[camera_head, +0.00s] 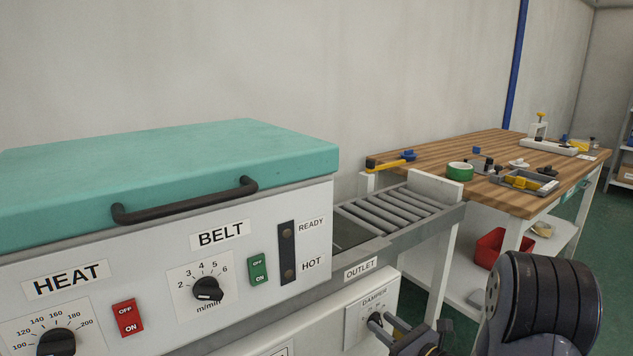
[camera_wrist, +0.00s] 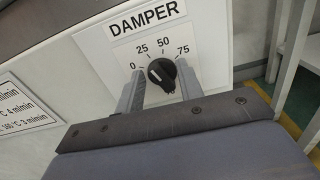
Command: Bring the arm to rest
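My gripper (camera_wrist: 160,76) is in front of the black damper knob (camera_wrist: 161,74) in the wrist view. Its two grey fingers are spread, one on each side of the knob. I cannot tell whether the fingertips touch it. The knob sits on a white DAMPER plate (camera_wrist: 118,48) with a scale from 0 to 75. In the head view my gripper (camera_head: 385,322) is low at the bottom, by the same plate (camera_head: 362,305). My dark arm (camera_head: 550,300) fills the lower right.
The teal-lidded machine (camera_head: 170,175) fills the left, with its HEAT and BELT dials. A roller outlet (camera_head: 395,208) extends right from it. A wooden workbench (camera_head: 440,155) with green tape (camera_head: 459,171) and several tools stands behind. A red bin (camera_head: 490,246) is beneath.

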